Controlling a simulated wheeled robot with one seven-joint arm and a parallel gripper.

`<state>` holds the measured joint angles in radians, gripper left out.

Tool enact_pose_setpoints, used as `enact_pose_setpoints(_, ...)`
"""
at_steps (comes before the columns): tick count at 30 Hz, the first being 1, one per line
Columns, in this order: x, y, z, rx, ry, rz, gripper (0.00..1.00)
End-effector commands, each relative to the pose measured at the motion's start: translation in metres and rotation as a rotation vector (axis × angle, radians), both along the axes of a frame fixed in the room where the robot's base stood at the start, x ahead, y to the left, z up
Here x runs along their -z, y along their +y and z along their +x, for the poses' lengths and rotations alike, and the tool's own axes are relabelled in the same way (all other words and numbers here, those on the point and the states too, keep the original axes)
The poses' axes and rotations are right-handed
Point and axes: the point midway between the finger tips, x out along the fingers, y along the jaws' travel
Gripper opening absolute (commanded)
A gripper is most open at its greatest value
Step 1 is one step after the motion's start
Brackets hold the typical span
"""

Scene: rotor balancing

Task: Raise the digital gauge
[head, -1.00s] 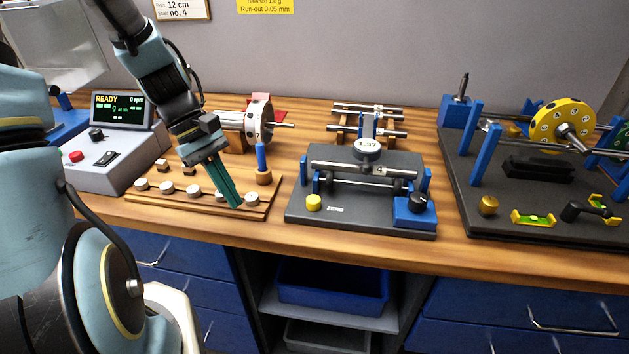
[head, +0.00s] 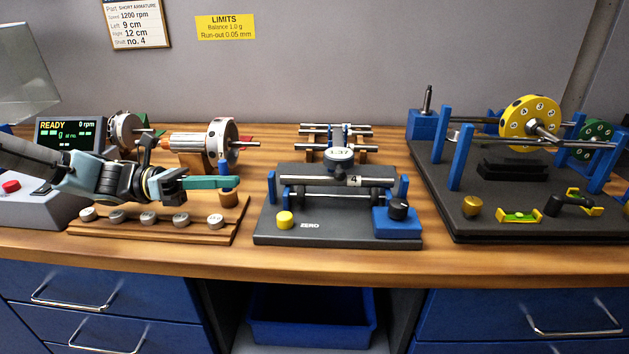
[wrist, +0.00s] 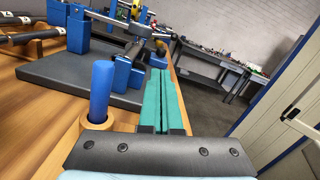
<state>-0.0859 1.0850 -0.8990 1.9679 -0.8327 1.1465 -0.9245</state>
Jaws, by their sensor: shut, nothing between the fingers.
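The digital gauge (head: 339,155) has a round face reading about 1.37. It sits on a blue holder over a steel shaft (head: 350,180) marked 4, which rests across blue posts on a dark grey plate (head: 262,232). A yellow knob (head: 285,220) and a blue block with a black knob (head: 398,209) are on the plate. My gripper (head: 238,182), with green fingers, is shut and empty, left of the plate and level above the wooden weight board. In the wrist view my gripper (wrist: 160,100) points along the plate's side, apart from the gauge.
A blue-handled tool (wrist: 102,85) stands in a wooden holder beside my fingers. Several grey weights (head: 150,219) line the board (head: 90,233). A balancing stand with a yellow wheel (head: 530,122) is at the right. A READY display (head: 70,135) is at the left.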

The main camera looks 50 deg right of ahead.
Motion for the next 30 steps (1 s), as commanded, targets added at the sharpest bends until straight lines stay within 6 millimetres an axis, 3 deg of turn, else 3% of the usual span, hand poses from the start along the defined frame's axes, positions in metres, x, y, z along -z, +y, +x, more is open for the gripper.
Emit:
enact_pose_setpoints(18,-0.008,-0.077,-0.104,0.004,0.002,0.001,0.0)
enact_pose_setpoints(24,-0.009,-0.096,-0.129,0.002,-0.001,-0.001,0.0)
enact_pose_setpoints(30,-0.008,-0.105,-0.14,0.001,-0.003,0.001,0.0)
